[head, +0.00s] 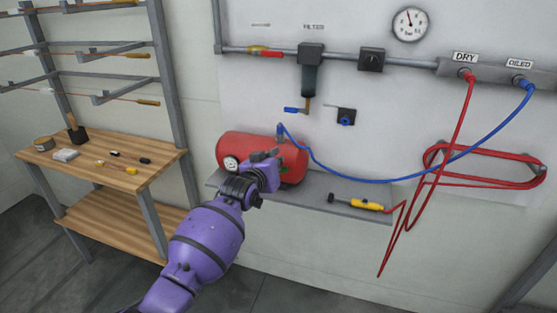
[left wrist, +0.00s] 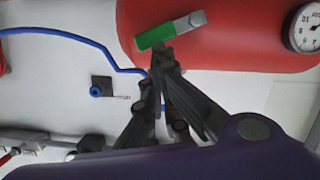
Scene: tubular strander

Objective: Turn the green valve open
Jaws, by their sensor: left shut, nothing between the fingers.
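The green valve handle (left wrist: 157,36) shows in the left wrist view as a short green lever with a bare metal end, in front of the red tank (left wrist: 225,40). In the head view the red tank (head: 296,160) lies on a grey wall shelf, and the valve is mostly hidden behind my gripper. My left gripper (head: 276,158) is at the front of the tank. In the left wrist view my left gripper (left wrist: 160,62) is shut and empty, its fingertips just below the green handle. I cannot tell whether they touch it. My right gripper is out of view.
A pressure gauge (head: 231,163) sits on the tank's left end. A blue hose (head: 360,181) runs from the tank to the OILED port. A red hose (head: 440,145) hangs at right. A yellow-handled tool (head: 367,205) lies on the shelf (head: 325,190). A wooden bench (head: 150,170) stands left.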

